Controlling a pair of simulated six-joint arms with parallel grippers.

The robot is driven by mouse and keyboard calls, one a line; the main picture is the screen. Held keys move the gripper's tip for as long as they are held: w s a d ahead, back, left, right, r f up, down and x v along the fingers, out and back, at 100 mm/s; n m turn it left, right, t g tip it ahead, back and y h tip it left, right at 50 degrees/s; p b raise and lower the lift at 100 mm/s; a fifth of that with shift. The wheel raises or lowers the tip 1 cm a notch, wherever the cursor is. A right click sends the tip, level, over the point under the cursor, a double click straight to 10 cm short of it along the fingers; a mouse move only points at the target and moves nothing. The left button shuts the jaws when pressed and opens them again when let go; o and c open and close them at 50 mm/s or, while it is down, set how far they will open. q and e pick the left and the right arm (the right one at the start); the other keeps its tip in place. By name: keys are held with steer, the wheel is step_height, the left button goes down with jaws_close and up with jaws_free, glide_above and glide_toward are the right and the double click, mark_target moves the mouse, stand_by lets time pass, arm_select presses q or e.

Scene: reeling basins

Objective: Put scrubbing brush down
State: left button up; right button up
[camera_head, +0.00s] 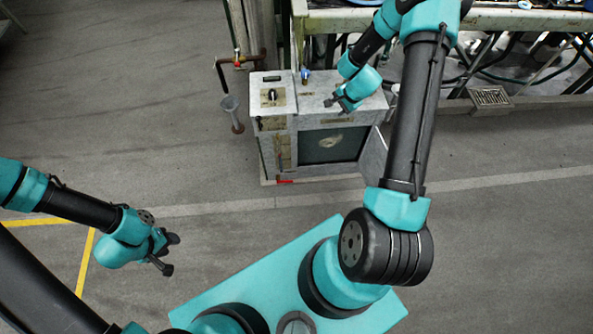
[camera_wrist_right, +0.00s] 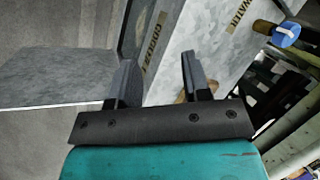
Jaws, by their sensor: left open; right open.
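I cannot make out a scrubbing brush for certain. A small brown piece (camera_wrist_right: 184,97) shows partly behind one finger in the right wrist view; its kind is unclear and most of it is hidden. My right gripper (camera_head: 335,103) is open over the top of the grey basin cabinet (camera_head: 309,88). Its two fingers (camera_wrist_right: 158,82) stand apart with nothing held between them, and the cabinet's grey surface shows beyond. My left gripper (camera_head: 168,254) is open and empty over bare floor at the left.
A blue-topped tap (camera_head: 305,75) stands on the cabinet; it also shows in the right wrist view (camera_wrist_right: 286,35). A long bench (camera_head: 500,20) with hoses beneath runs behind. The floor (camera_head: 120,110) at left is clear.

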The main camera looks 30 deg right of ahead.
steer(key=s+a+f+n+g, duration=0.1)
steer(key=s+a+n, duration=0.3)
steer(key=a, duration=0.5)
steer(key=s+a+f+n+g+y, duration=0.1)
steer(key=s+a+n, duration=0.4)
steer(key=a, duration=0.4)
steer(key=s+a+f+n+g, duration=0.1)
steer(key=s+a+n, duration=0.4)
steer(key=a, duration=0.5)
steer(key=shift+s+y, duration=0.3)
steer(key=shift+s, duration=0.2)
